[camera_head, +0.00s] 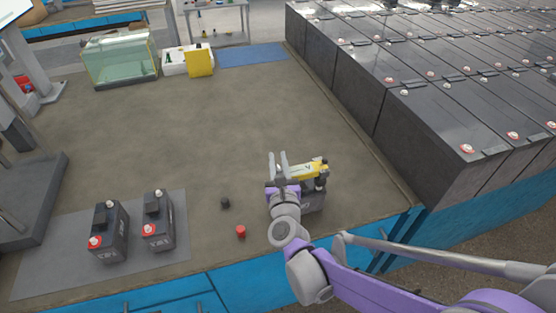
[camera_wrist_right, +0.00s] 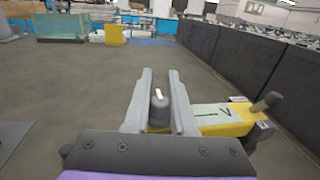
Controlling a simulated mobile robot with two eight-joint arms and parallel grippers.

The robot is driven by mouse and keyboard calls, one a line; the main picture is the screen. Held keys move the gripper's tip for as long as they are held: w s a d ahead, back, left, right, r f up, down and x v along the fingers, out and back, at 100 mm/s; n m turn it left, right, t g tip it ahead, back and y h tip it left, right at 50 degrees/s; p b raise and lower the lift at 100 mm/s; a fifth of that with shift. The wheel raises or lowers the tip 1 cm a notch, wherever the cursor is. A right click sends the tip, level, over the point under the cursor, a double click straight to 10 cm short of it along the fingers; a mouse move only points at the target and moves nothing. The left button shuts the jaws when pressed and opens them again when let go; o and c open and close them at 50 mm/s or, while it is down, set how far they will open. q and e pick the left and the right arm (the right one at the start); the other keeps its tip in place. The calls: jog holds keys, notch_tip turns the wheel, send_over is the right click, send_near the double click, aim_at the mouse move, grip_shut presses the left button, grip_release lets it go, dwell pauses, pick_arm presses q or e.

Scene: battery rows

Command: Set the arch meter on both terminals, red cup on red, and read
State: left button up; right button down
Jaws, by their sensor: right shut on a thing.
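The arch meter (camera_head: 314,170) is a yellow bar with a dark grey post at its right end. It shows in the right wrist view (camera_wrist_right: 222,118), with a small label on top. My right gripper (camera_head: 279,160) is shut on its left part; a dark grey post with a white mark (camera_wrist_right: 158,108) sits between the fingers. A dark battery (camera_head: 313,203) stands below the meter, largely hidden by my arm. I cannot tell whether the cups touch its terminals, and the cup colours are hidden. My left gripper is out of view.
A black cap (camera_head: 225,202) and a red cap (camera_head: 241,232) lie loose on the table. Two dark batteries (camera_head: 108,240) (camera_head: 158,225) stand on a grey mat (camera_head: 50,268) at left. Rows of large batteries (camera_head: 425,120) border the right. The table's middle is clear.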

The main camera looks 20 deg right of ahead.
jog(key=shift+f+b, duration=0.8)
jog(key=shift+f, duration=0.4)
jog(key=c, duration=0.7)
grip_release()
jog(key=shift+o, duration=0.2)
jog(key=s+a, duration=0.1)
jog(key=s, duration=0.9)
jog(key=shift+s+a+p, duration=0.35)
jog(key=shift+p, duration=0.05)
